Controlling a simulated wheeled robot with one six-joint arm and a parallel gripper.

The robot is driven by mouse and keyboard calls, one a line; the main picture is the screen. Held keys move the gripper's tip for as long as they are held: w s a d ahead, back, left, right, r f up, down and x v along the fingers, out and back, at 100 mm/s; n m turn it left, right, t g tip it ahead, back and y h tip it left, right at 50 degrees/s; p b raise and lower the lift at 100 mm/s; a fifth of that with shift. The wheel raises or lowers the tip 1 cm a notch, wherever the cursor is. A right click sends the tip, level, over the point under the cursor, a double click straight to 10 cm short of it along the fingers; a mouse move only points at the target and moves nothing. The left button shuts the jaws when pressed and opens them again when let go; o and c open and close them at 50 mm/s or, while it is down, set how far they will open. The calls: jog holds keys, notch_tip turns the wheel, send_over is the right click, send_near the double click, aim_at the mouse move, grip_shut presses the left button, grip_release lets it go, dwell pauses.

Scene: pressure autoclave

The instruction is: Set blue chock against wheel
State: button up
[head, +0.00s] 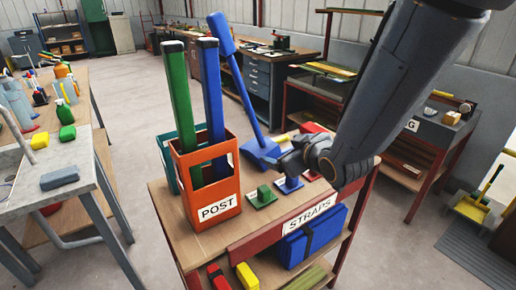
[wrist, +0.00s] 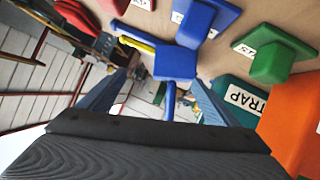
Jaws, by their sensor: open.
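A blue piece (head: 262,153) with a wide flat head and a long upright handle stands at the back of the cart; it may be the blue chock, but I cannot be sure. My gripper (head: 287,158) is above the cart's right part, just right of that head. In the wrist view my gripper (wrist: 160,82) is open, with a blue block (wrist: 175,63) showing between and beyond its fingers; contact cannot be told. A smaller blue block on a plate (head: 289,184) sits below my gripper, and it also shows in the wrist view (wrist: 198,18). I cannot make out a wheel.
A green block on a plate (head: 263,196) is beside the small blue one. The orange POST box (head: 212,200) holds tall green and blue posts at the cart's left. A blue bundle (head: 310,240) lies on the shelf below. Benches stand left and right; floor shows between.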

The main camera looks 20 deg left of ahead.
aim_at(264, 147)
jog(key=a+n+y, duration=0.1)
jog(key=a, duration=0.2)
jog(key=shift+s+a, duration=0.15)
jog(key=shift+w+a+f, duration=0.25)
jog(key=shift+w+f, duration=0.05)
jog(key=shift+w, duration=0.1)
jog(key=shift+a+p+x, duration=0.2)
jog(key=shift+p+x, duration=0.75)
jog(key=shift+x, duration=2.4)
jog(key=shift+s+r, duration=0.15)
jog(key=shift+c, duration=0.4)
jog(key=c, duration=1.8)
jog(key=shift+r, duration=0.1)
jog(key=shift+c, duration=1.1)
